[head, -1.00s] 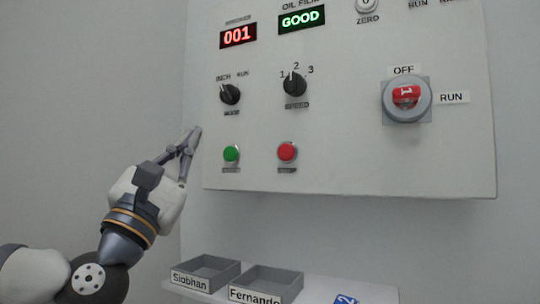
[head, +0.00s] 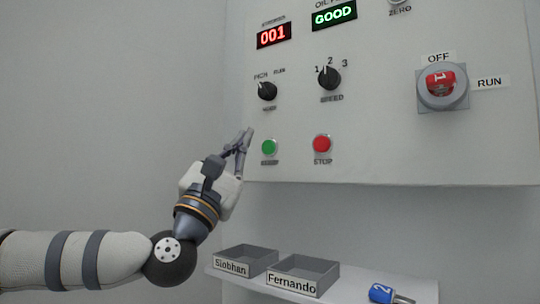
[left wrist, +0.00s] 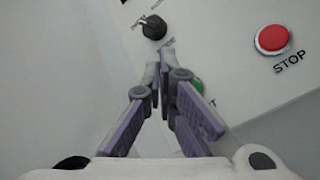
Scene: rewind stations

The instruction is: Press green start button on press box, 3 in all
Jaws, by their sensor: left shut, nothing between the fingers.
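The press box (head: 390,140) is a pale panel on the wall. Its green start button (head: 269,147) is at the lower left, with the red STOP button (head: 322,144) to its right. The counter display (head: 274,36) reads 001 in red. My left gripper (head: 247,133) is shut and empty, just left of the green button and apart from it in the head view. My right gripper is not in view.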

